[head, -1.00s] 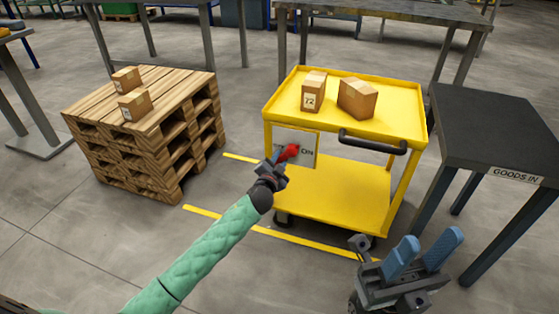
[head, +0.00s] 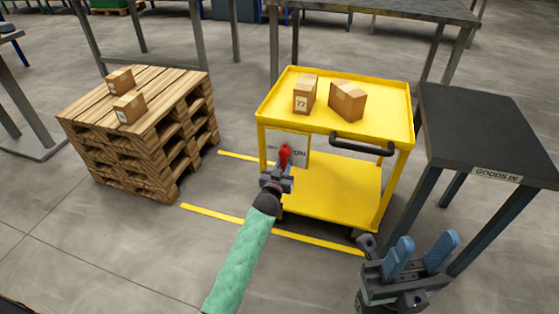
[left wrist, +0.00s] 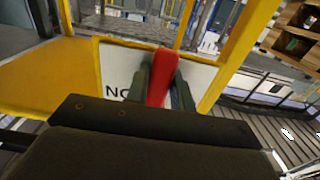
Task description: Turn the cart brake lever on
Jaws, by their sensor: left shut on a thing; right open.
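The yellow cart (head: 345,195) stands in the middle of the head view. A pale label plate (head: 302,150) hangs at its left front corner, and the plate (left wrist: 115,75) also shows in the left wrist view with partly covered lettering. The red brake lever (head: 285,153) is in front of the plate and looks near upright. My left gripper (head: 282,168) is shut on this lever; in the left wrist view the red lever (left wrist: 161,78) sits between both fingers. My right gripper (head: 422,255) is open and empty, low at the right, apart from the cart.
Two cartons (head: 347,100) are on the cart's top, below which is a black handle (head: 362,145). A dark table (head: 480,130) marked GOODS IN stands close on the right. A pallet stack (head: 150,135) with small cartons is at left. Yellow lines (head: 240,222) mark the floor.

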